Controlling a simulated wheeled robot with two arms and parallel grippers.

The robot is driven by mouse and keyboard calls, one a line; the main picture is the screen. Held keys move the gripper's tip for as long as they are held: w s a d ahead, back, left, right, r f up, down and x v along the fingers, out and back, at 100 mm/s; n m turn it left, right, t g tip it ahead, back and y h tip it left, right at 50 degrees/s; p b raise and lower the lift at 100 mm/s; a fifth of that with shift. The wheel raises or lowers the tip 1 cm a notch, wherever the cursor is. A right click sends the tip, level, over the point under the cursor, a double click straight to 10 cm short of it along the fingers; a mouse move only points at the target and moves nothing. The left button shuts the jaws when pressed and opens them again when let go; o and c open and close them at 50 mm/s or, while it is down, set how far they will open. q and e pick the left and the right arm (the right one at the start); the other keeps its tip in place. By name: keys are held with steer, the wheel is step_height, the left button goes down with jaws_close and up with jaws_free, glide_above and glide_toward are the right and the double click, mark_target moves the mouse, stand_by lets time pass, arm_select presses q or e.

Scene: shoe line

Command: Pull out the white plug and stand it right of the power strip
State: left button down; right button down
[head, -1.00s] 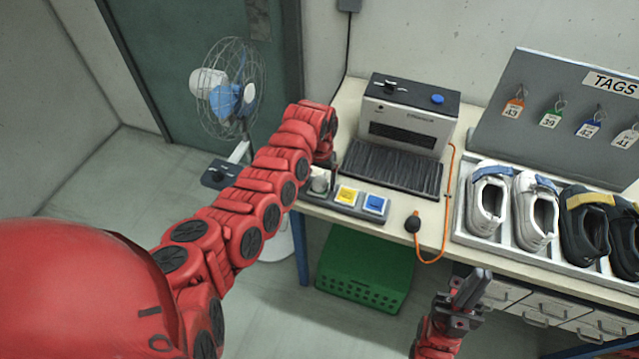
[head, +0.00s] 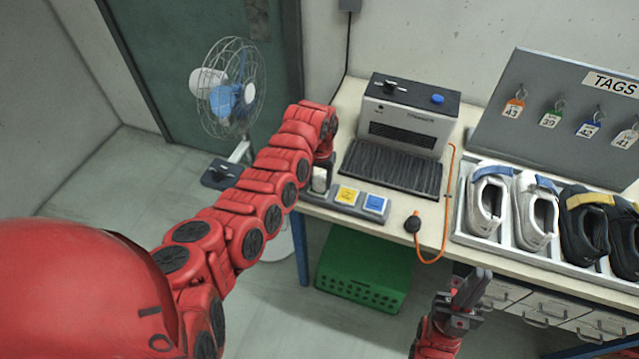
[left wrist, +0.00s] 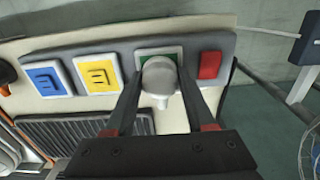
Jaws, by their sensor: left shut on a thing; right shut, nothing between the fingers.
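The power strip (head: 341,208) lies along the table's front left edge. In the left wrist view the strip (left wrist: 215,42) shows blue, yellow and green sockets and a red switch (left wrist: 209,65). My left gripper (left wrist: 157,85) is shut on the white plug (left wrist: 159,78), which is over the green socket (left wrist: 142,52). I cannot tell whether its pins are still in the socket. In the head view the plug (head: 320,179) is at the strip's left end, below my left gripper (head: 322,170). My right gripper (head: 472,290) is shut and empty, in front of the table.
A black knob on an orange cord (head: 412,224) lies right of the strip, with bare tabletop between them. A machine marked TRIMMER (head: 410,115) and its dark ribbed bed stand behind. A shoe tray (head: 457,232) is further right. A green crate (head: 365,272) is below.

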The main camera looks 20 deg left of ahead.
mark_target(320, 179)
arm_select(q)
steer(key=shift+r, duration=0.2)
steer(key=shift+r+p, duration=0.15)
steer(key=shift+p, duration=0.15)
steer(key=shift+r+p, duration=0.35)
steer(key=shift+r, duration=0.2)
steer(key=shift+r+p, duration=0.3)
steer(key=shift+r, duration=0.15)
steer(key=shift+r+p, duration=0.95)
steer(key=shift+r, duration=0.75)
